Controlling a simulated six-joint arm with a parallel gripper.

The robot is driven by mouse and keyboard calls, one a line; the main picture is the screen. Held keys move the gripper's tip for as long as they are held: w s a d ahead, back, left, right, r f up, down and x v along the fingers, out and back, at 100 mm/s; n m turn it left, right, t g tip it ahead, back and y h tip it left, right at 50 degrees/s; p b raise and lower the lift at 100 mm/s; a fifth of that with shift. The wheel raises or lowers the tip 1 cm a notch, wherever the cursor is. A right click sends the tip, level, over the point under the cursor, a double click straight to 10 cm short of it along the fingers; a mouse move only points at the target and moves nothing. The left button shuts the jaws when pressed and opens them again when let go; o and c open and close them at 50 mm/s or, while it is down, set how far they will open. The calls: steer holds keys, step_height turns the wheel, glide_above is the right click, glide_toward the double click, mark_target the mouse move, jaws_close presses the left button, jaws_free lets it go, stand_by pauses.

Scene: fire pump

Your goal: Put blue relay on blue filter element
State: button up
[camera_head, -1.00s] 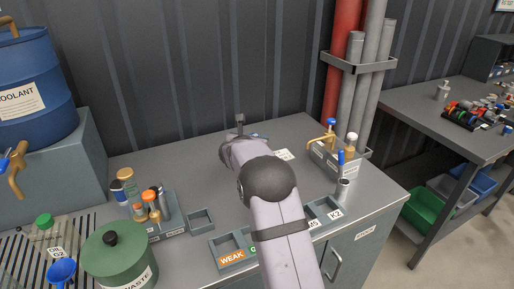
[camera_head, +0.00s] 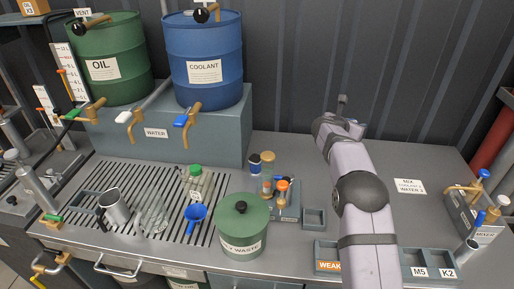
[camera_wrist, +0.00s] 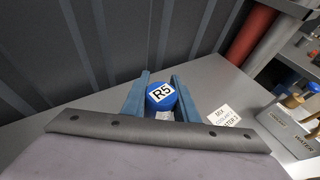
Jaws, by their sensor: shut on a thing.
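In the wrist view, my gripper (camera_wrist: 161,82) is shut on a blue-topped cylinder marked R5, the blue relay (camera_wrist: 161,97). Its blue top faces the camera, and its lower part is mostly hidden. In the head view, my arm reaches towards the back wall and hides the relay and most of the gripper. I cannot tell for sure which thing is the blue filter element. A short cylinder with a dark blue band (camera_head: 255,164) stands at the back left of a small rack on the bench, next to an amber-topped one.
A green waste pot (camera_head: 243,228) stands left of my arm, beside the rack of cylinders (camera_head: 290,212). A small empty tray (camera_head: 314,219) lies to the rack's right. The bench behind the small tray is clear.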

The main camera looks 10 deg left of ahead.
steer(key=w+a+r+n+p, duration=0.1)
steer(key=a+r+p, duration=0.15)
steer(key=a, duration=0.35)
steer(key=w+a+r+p, duration=0.1)
steer(key=a+r+p, duration=0.15)
steer(key=a, duration=0.45)
step_height(320, 180, up, 3)
steer(key=n+t+y+p, duration=0.2)
steer(key=y+p, duration=0.1)
steer(key=p, duration=0.6)
glide_above(256, 165)
steer(key=w, duration=0.6)
step_height(256, 165, down, 18)
steer(key=b, duration=1.7)
steer(key=shift+d, duration=0.45)
steer(key=shift+s+f+b, duration=0.1)
steer(key=shift+b, duration=0.25)
steer(key=o, duration=1.1)
steer(key=shift+c, duration=0.2)
